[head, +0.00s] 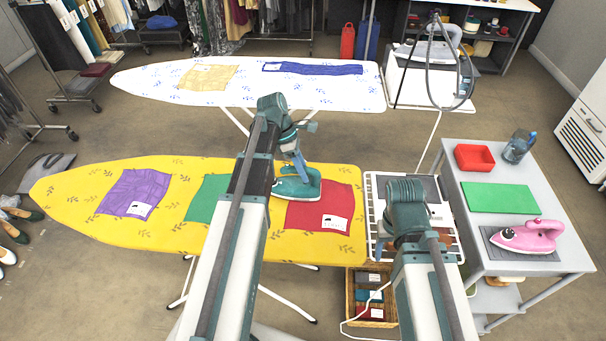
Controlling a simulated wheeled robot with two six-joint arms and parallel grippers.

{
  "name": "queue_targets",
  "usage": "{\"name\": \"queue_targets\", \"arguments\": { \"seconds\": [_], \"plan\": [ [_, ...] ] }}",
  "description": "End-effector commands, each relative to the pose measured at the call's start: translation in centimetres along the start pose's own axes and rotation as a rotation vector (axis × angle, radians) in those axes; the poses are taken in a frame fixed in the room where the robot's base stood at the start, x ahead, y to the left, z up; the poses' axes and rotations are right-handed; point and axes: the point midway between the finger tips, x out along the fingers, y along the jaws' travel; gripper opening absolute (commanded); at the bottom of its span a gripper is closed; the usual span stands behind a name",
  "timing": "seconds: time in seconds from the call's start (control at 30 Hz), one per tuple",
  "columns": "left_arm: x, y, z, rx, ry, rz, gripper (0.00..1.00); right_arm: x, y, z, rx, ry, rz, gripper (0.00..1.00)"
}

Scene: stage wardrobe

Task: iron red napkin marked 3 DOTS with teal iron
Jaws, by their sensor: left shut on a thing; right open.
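The red napkin (316,212) lies flat on the right part of the yellow ironing board (75,188). A white tag (334,223) sits at its lower right; its marks are too small to count. The teal iron (297,188) is over the napkin's upper left part, looking in contact with it. My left gripper (298,163) is shut on the teal iron's handle from above. My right gripper (405,225) is over the rack (374,190) at the board's right end. Its fingers are mostly hidden by my own wrist; it holds nothing that I can see.
A purple cloth (135,192) and a green cloth (207,198) lie on the same board, the green partly behind my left arm. A pink iron (528,237), green mat (500,198) and red tray (474,157) are on the right-hand table (457,230). A basket (351,305) stands below.

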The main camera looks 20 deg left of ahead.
Motion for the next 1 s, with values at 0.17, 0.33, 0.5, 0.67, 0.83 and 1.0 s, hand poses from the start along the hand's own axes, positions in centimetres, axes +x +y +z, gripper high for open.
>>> {"name": "queue_targets", "arguments": {
  "seconds": [0.17,0.33,0.5,0.67,0.83,1.0],
  "plan": [
    [-0.1,0.4,0.1,0.0,-0.001,0.0,0.0,-0.1,0.0,0.0,0.0,0.0,0.0,0.61],
    [-0.1,0.6,0.1,0.0,-0.002,-0.001,0.0,0.0,0.0,0.0,0.0,0.0,0.0,0.61],
    [-0.2,1.4,0.1,0.0,-0.002,-0.001,0.0,0.0,0.0,0.0,0.0,0.0,0.0,0.61],
    [-0.3,2.3,0.2,0.0,-0.002,-0.001,0.0,0.1,0.0,0.0,0.0,0.0,0.0,0.61],
    [-0.4,2.9,0.2,0.0,-0.001,0.0,0.0,0.2,0.0,0.0,0.0,0.0,0.0,0.61],
    [-0.4,2.9,0.2,0.0,-0.001,0.0,0.0,0.1,0.0,0.0,0.0,0.0,0.0,0.61]
  ]
}}
